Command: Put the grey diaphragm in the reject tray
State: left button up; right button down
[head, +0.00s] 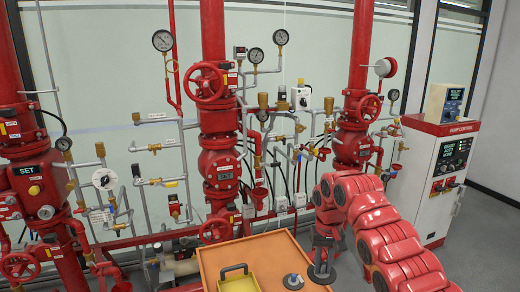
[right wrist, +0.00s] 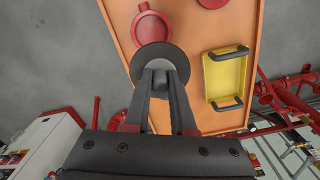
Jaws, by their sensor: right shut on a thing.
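My right gripper (head: 323,246) is shut on a dark grey disc, the grey diaphragm (head: 321,275), over the right side of an orange-topped table. In the right wrist view the gripper (right wrist: 160,72) pinches the middle of the diaphragm (right wrist: 138,66), whose wide rim shows around the fingertips. I cannot tell how far it is above the tabletop. A yellow tray with dark handles (head: 238,282), the only tray I see, is to its left in the head view. In the right wrist view the tray (right wrist: 207,78) is to the right, apart from the diaphragm. My left gripper is out of view.
A red round part (right wrist: 150,27) shows in the right wrist view. Red valve pipes (head: 218,165) stand behind the table, and a pump control cabinet (head: 434,185) stands right.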

aim_at(323, 264)
jog(key=shift+r+p, duration=0.55)
jog(key=shift+r, duration=1.55)
